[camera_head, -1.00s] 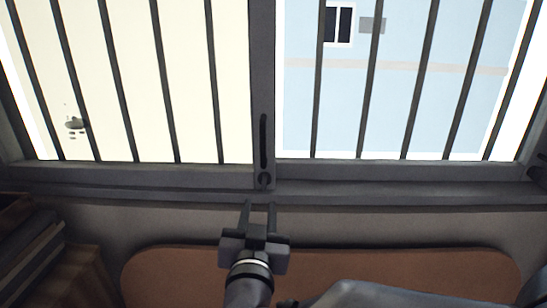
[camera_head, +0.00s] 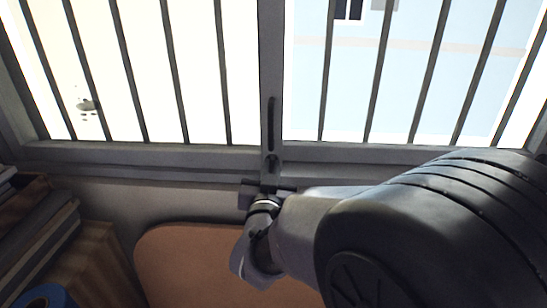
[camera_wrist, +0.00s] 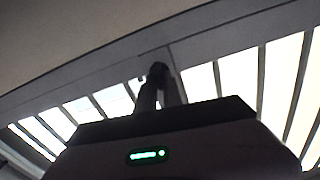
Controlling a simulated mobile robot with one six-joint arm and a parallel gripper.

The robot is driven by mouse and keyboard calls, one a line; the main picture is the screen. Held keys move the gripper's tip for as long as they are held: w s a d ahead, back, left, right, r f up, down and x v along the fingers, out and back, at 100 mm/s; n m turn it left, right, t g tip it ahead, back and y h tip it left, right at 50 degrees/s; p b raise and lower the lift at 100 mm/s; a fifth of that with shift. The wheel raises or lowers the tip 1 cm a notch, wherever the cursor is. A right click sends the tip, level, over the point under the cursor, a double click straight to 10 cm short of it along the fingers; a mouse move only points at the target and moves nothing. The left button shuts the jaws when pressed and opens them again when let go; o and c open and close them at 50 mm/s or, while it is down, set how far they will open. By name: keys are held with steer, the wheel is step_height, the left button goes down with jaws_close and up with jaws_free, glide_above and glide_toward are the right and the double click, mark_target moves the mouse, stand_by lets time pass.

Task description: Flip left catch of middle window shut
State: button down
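The catch (camera_head: 271,122) is a dark, slim upright lever on the grey post between two barred window panes. A round pivot (camera_head: 271,159) sits at its lower end. My gripper (camera_head: 271,172) is at the sill just below that pivot, its fingers pointing at the window. The fingers blend with the dark frame, so their gap and any contact are unclear. In the wrist view the fingers (camera_wrist: 160,88) reach toward the window frame, with a dark rounded part (camera_wrist: 158,70) at their tips.
A brown rounded panel (camera_head: 190,262) lies below the sill. Stacked dark items (camera_head: 40,240) and a blue roll (camera_head: 45,297) are at lower left. My arm covers the lower right. Vertical bars (camera_head: 175,75) cross both panes.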

steer(key=n+b, duration=0.1)
steer(key=b, duration=0.1)
steer(key=shift+f+b, duration=0.25)
steer(key=shift+b, duration=0.15)
steer(key=shift+r+n, duration=0.2)
steer(key=shift+n, duration=0.1)
steer(key=c, duration=1.5)
jaws_free()
steer(key=shift+r, duration=0.1)
steer(key=shift+s, duration=0.15)
steer(key=s+b, duration=0.1)
steer(key=s, duration=0.4)
steer(key=s+b, duration=0.1)
steer(key=s, duration=0.5)
steer(key=s+b, duration=0.2)
steer(key=s, duration=0.4)
steer(key=shift+s+a, duration=0.1)
steer(key=shift+a, duration=0.2)
